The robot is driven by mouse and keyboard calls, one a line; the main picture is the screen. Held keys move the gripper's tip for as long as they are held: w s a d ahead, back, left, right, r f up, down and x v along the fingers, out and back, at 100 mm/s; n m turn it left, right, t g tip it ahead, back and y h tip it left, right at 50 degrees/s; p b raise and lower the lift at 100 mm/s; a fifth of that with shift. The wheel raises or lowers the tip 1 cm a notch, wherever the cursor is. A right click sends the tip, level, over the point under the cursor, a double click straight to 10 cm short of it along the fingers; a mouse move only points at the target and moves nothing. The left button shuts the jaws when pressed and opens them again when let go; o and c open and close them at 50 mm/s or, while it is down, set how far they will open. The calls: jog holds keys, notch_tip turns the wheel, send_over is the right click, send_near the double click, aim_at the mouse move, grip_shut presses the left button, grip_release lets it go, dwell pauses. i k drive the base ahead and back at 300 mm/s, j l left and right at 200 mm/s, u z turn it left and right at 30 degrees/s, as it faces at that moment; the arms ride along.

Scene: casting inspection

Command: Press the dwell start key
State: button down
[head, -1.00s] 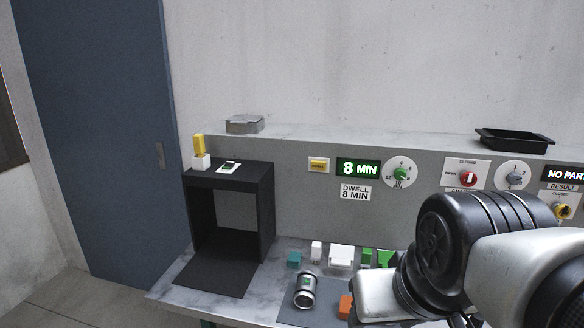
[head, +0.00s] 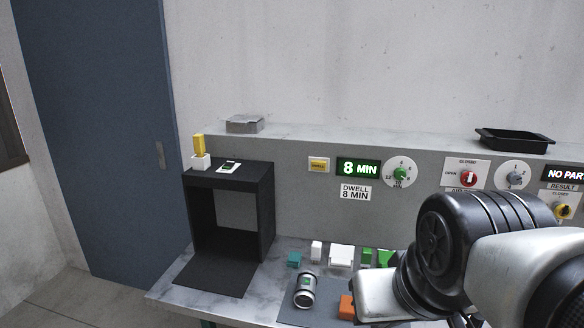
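A yellow key (head: 318,165) on a small white plate is set in the grey panel's front face, left of the green-lit "8 MIN" display (head: 358,168). Its lettering is too small to read surely. A label reading "DWELL 8 MIN" (head: 355,192) is below the display. A green-centred dial (head: 400,173) is right of the display. My arm fills the lower right of the head view. My gripper is not visible in it, and nothing of mine covers the yellow key.
A black open booth (head: 256,215) stands left on the bench. Several small blocks and a metal cylinder (head: 305,291) lie in front of the panel. A black tray (head: 514,141) and a grey metal box (head: 245,124) sit on the ledge. A red-knobbed switch (head: 467,179) is right of the dial.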

aim_at(315, 165)
jog(key=i+j, duration=0.3)
jog(key=j, duration=0.15)
jog(key=i+j, duration=0.3)
jog(key=j, duration=0.15)
jog(key=i+j, duration=0.3)
jog(key=j, duration=0.15)
jog(key=k+l, duration=0.2)
jog(key=i+l+u, duration=0.05)
jog(key=l, duration=0.05)
